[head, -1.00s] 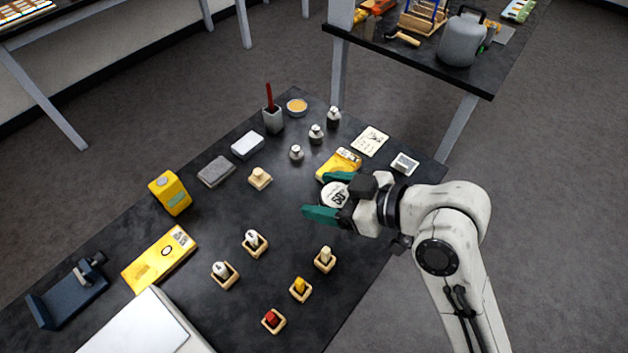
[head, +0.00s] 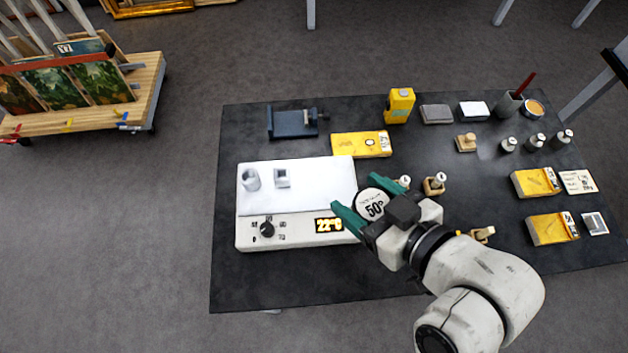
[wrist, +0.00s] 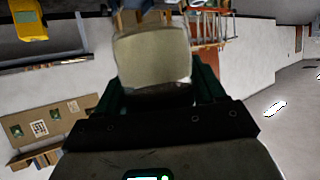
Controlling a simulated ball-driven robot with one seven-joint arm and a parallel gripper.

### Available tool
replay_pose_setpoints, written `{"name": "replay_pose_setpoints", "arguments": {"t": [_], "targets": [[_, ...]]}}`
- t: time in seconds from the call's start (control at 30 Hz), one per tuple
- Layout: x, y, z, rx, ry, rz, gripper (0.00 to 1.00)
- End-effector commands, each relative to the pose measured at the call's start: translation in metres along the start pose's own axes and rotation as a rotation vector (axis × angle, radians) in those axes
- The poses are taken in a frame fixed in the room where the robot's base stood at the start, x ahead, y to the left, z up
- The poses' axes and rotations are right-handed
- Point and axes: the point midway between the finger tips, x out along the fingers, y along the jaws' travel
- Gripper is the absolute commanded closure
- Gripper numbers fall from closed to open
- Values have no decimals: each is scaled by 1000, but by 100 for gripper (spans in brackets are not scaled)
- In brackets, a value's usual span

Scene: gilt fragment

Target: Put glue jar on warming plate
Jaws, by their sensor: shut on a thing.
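My gripper (head: 358,194) has teal fingers and is shut on the glue jar (head: 374,205), whose round white lid reads "50°". The jar also shows in the wrist view (wrist: 153,58) as a pale, cloudy body between the fingers. The warming plate (head: 315,185) is a white box with a pale flat top, a black knob and a lit display reading 22°C. My gripper and the jar are at its right edge in the head view; their height above it is hard to tell. A small grey cylinder (head: 251,180) and a small square piece (head: 282,178) are on its top.
The dark table (head: 290,285) is bare in front of the plate. Behind it are a blue clamp-like stand (head: 290,124) and a yellow box (head: 361,145). Small wooden holders (head: 434,187) stand right of the jar, partly behind my arm. A picture cart (head: 90,105) is far left.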

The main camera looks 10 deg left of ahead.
Motion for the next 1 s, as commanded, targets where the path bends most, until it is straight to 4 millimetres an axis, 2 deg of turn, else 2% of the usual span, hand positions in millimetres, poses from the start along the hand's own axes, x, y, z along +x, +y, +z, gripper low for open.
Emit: {"name": "replay_pose_setpoints", "arguments": {"t": [0.2,0.67,0.73,0.93,1.0], "targets": [[9,-6,-2,-10,4,-16,68],[50,9,0,-9,5,-14,68],[57,12,-5,-8,1,-15,68],[100,27,-7,-6,-1,-16,68],[114,30,4,-6,-4,-17,68]]}}
